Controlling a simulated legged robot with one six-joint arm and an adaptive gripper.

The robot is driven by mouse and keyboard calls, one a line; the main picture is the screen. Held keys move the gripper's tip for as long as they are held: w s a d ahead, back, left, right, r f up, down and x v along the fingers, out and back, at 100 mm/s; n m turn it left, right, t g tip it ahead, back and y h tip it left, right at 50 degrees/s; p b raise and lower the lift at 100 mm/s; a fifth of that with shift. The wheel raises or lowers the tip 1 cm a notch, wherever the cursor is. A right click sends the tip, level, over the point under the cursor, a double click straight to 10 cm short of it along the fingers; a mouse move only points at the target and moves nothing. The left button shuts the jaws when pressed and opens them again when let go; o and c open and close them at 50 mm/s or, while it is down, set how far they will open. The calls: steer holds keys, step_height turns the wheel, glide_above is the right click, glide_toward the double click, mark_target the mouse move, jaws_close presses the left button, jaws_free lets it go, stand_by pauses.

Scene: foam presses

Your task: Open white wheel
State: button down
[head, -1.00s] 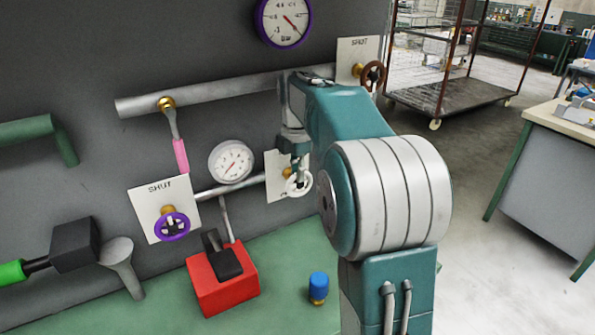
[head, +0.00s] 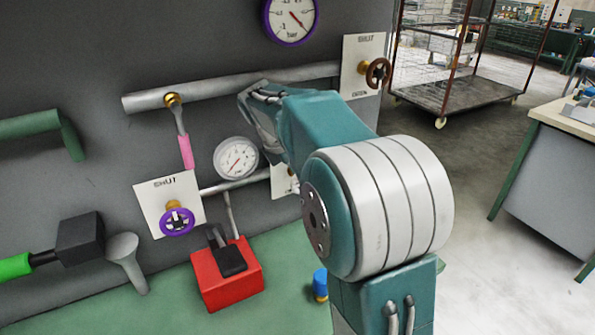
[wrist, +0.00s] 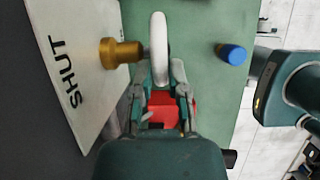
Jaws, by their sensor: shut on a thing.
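The white wheel (wrist: 159,40) is seen edge-on in the wrist view, on a brass stem (wrist: 121,52) standing out from a white plate (wrist: 75,55) marked SHUT. My gripper (wrist: 161,82) is shut on the near part of its rim, one finger on each side. In the head view my arm covers my gripper and nearly all of the wheel; only part of its plate (head: 281,181) shows.
A purple wheel (head: 177,221) is at the left and a brown wheel (head: 378,73) at the upper right. A red box (head: 226,276) with a black lever and a blue knob (head: 320,284) stand on the green bench below. Pipes and gauges line the grey panel.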

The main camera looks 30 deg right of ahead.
steer(key=c, duration=0.6)
jaws_free()
steer(key=shift+w+f, duration=0.1)
steer(key=shift+c, duration=0.2)
steer(key=shift+a, duration=0.1)
steer(key=v, duration=1.2)
